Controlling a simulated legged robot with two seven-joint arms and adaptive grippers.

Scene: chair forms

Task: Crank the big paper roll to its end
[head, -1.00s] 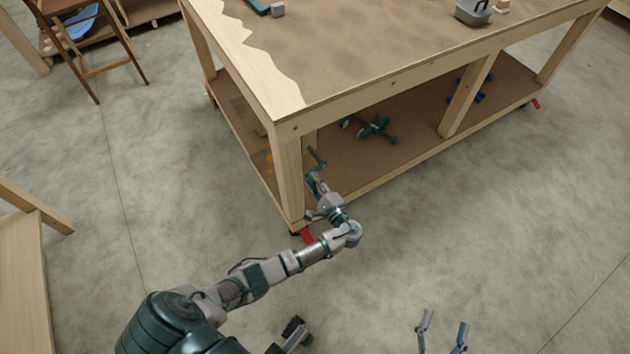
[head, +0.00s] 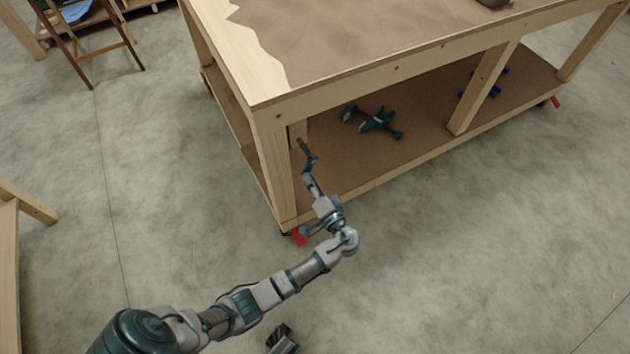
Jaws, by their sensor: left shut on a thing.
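The bar is tilted and shows just beyond the fingertips. The big paper roll itself cannot be made out. Brown paper (head: 330,35) with a ragged left edge covers the bench top.
A green and grey tool (head: 375,122) and blue items (head: 480,85) lie on the bench's lower shelf. Red caster levers (head: 299,236) stick out at its feet. A wooden chair (head: 95,50) stands at upper left. The concrete floor (head: 450,260) at right is clear.

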